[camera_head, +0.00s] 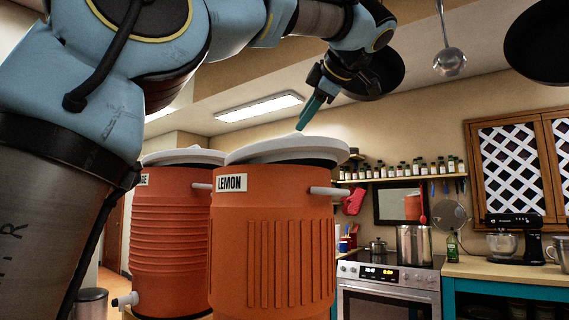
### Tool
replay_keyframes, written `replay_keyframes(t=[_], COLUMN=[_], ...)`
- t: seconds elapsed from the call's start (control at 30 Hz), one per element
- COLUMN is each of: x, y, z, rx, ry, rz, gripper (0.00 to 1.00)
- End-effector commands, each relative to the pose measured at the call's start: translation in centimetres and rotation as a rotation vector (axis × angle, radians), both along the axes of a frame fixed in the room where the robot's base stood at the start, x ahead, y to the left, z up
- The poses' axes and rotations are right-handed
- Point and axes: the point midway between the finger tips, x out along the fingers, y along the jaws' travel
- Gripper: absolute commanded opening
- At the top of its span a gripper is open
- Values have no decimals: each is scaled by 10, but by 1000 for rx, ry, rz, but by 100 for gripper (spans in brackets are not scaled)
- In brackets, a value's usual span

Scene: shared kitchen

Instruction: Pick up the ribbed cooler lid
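Two orange coolers stand side by side, each topped by a white lid. The left cooler (170,235) has horizontal ribs around its body, and its label is partly hidden. Its lid (185,156) lies on top, partly covered by the nearer cooler. The right cooler (270,250) is labelled LEMON and has vertical grooves on its front. Its lid (280,150) sits slightly tilted, with a dark band under its rim. My gripper (303,124) points down at the top of the LEMON lid, its teal fingers close to or touching it. The finger gap is not clear from this side.
A stove (388,292) with a steel pot (414,246) stands behind to the right. A counter (505,269) holds a stand mixer (515,235). A spice shelf (400,178) runs along the wall. A ladle (449,58) and dark pans (540,40) hang overhead.

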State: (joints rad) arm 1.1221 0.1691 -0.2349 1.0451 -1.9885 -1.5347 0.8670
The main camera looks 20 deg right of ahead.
Motion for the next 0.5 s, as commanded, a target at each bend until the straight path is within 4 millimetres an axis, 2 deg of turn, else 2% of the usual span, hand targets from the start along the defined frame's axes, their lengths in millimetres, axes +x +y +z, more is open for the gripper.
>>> replay_keyframes(t=[0.1,0.37,0.5], x=[19,38,57], y=[1,1,0], z=[-7,-14,-20], rx=[2,1,2], ry=[0,-1,1], rz=[2,2,4], gripper=[35,35,35])
